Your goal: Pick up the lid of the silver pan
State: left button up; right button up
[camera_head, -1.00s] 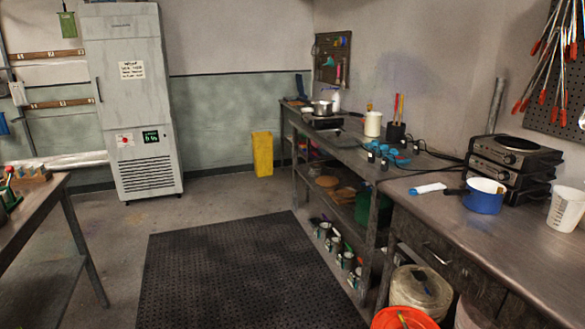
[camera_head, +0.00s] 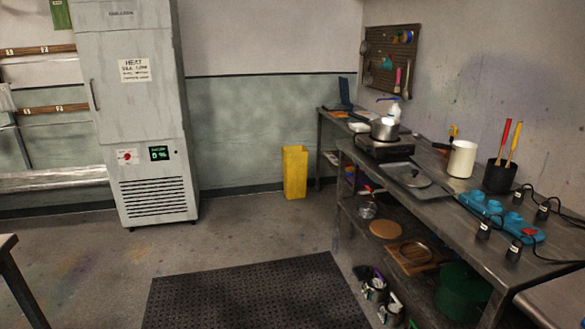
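A silver pan (camera_head: 384,131) stands on a black hot plate (camera_head: 384,149) on the workbench at the right. Neither of my grippers shows in the head view.
The workbench (camera_head: 440,203) also holds a white pot (camera_head: 461,159), a black tool holder (camera_head: 499,176) and a blue power strip (camera_head: 500,216) with cables. A yellow bin (camera_head: 294,173) stands by the far wall. A black mat (camera_head: 255,292) lies on open floor.

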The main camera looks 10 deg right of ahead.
aim_at(414, 178)
jog(key=i+z, duration=0.8)
jog(key=i+j+z, duration=0.2)
jog(key=i+z, duration=0.2)
